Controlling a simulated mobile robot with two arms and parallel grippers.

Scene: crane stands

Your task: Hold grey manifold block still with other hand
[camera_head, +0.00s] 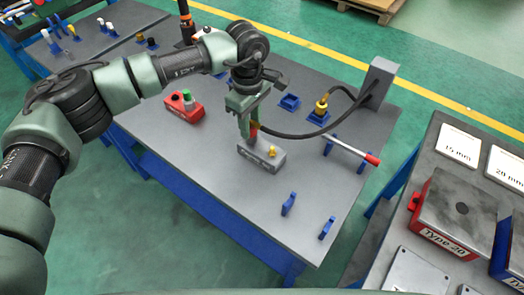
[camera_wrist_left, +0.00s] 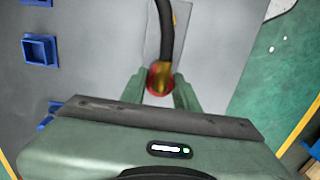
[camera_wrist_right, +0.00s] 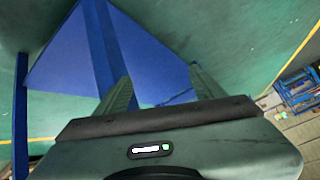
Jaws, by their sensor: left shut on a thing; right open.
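The grey manifold block (camera_head: 262,157) lies on the grey table in the head view, with a yellow fitting (camera_head: 272,151) on its top near the right end. My left gripper (camera_head: 249,134) is over the block's left end, shut on a red and yellow hose coupling (camera_wrist_left: 158,80) with a black hose. The block shows partly behind the hose in the left wrist view (camera_wrist_left: 182,40). I cannot tell whether the coupling is seated in the block. My right gripper (camera_wrist_right: 160,90) is open and empty in its wrist view, away from the block; it is not seen in the head view.
A red block with a green knob (camera_head: 185,102) stands left of the block. Blue holders (camera_head: 288,204) and a red-ended rod (camera_head: 352,149) on a rack are to the right. A grey post (camera_head: 378,82) anchors hoses. Another table holds a red-sided box (camera_head: 450,215).

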